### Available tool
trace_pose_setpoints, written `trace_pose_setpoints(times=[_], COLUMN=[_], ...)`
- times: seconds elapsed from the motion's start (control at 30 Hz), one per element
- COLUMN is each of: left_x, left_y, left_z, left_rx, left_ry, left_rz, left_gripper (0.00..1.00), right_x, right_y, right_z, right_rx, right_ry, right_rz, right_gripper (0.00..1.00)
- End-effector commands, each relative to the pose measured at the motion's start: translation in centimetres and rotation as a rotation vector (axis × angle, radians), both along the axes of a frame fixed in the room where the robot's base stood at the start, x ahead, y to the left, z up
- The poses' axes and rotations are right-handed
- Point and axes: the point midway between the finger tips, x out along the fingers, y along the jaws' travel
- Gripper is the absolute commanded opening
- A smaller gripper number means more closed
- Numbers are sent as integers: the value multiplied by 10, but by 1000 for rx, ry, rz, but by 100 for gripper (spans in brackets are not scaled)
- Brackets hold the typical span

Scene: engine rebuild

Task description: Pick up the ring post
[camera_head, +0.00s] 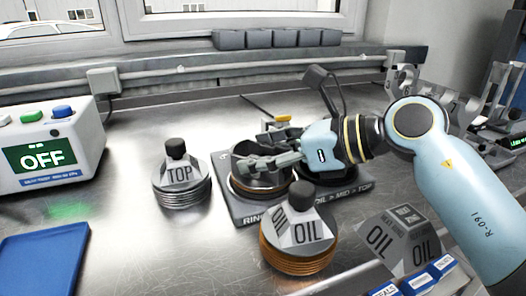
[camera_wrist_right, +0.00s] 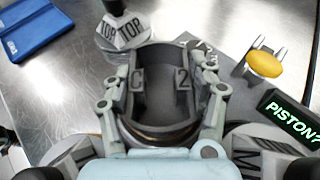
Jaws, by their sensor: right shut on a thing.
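My right gripper (camera_head: 262,161) is shut on a dark round cup-like piece (camera_head: 258,183) that stands on a grey base plate (camera_head: 245,215). In the right wrist view its fingers (camera_wrist_right: 160,88) lie on both sides of this cup (camera_wrist_right: 160,118), which shows "C" and "2" inside. A grey post marked TOP (camera_head: 180,178), with a black knob and a stack of silver rings, stands left of the plate. A post marked OIL (camera_head: 298,237), with copper rings, stands in front. I cannot tell which piece is the ring post. My left gripper is not in view.
A grey OIL block (camera_head: 404,240) stands at front right. A box reading OFF (camera_head: 45,152) and a blue tray (camera_head: 42,258) are at left. A yellow-topped part (camera_wrist_right: 264,64) and a PISTON sign (camera_wrist_right: 292,118) are near the gripper. The bench at back left is clear.

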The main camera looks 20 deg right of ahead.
Motion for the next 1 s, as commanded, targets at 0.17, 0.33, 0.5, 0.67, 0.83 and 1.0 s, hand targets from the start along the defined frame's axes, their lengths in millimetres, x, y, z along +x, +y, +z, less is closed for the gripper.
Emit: trace_pose_setpoints(times=[0.17,0.33,0.5,0.67,0.83,1.0], left_x=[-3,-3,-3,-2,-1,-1], left_y=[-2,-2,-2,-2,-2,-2], left_z=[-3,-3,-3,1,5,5], left_rx=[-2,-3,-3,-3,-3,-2], left_ry=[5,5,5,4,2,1], left_rz=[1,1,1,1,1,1], left_gripper=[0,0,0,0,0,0], right_x=[0,0,0,0,-10,-31], right_y=[0,0,0,0,-12,-33], right_z=[-4,-3,-3,2,12,24], right_rx=[1,1,0,0,-7,-10], right_ry=[1,1,0,-1,-1,0], right_rz=[0,0,0,0,0,2], right_gripper=[62,82,82,82,82,82])
